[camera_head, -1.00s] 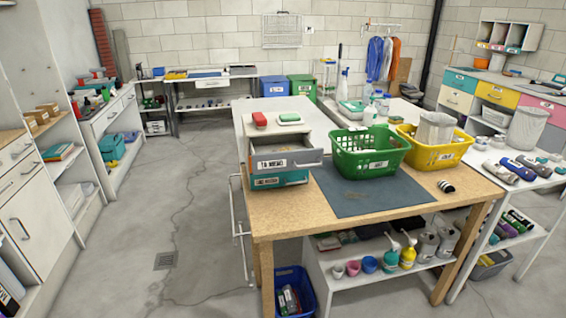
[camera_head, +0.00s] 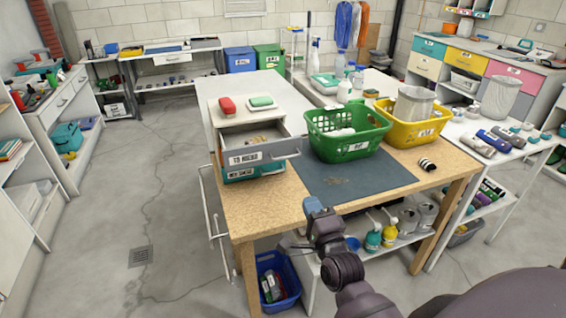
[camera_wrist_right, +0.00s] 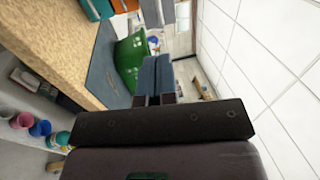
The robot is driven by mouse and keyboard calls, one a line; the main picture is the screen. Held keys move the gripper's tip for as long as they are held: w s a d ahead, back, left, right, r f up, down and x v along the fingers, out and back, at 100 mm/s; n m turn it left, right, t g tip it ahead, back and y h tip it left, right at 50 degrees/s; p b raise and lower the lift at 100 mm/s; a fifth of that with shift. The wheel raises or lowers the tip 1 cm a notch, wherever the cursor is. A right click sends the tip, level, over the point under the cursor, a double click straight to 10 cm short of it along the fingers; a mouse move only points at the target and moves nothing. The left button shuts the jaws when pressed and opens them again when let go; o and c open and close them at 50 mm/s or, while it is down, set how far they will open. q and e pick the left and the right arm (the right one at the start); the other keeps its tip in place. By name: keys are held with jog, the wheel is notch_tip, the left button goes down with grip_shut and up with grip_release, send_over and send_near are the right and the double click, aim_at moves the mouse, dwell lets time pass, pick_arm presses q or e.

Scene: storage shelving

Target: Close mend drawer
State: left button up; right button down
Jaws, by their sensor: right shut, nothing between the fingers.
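A small drawer unit (camera_head: 222,112) stands at the left end of the wooden workbench. Its upper grey-fronted drawer (camera_head: 285,149) is pulled out and holds small items; the lettering on its label is hard to read. The teal lower drawer (camera_head: 240,174) below it looks closed. My right gripper (camera_head: 312,206) is low at the bench's front edge, to the right of and nearer than the open drawer, touching nothing that I can see. In the right wrist view its blue fingers (camera_wrist_right: 155,75) are together and empty. My left gripper is out of view.
The workbench (camera_head: 265,215) carries a dark mat (camera_head: 350,180), a green basket (camera_head: 345,148) and a yellow basket (camera_head: 415,157). A red item and a green item lie on top of the drawer unit. A blue bin (camera_head: 285,285) is under the bench. The floor to the left is clear.

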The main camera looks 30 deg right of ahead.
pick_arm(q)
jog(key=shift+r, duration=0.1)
pick_arm(e)
jog(key=x, duration=1.4)
jog(key=shift+w+d+f, duration=0.1)
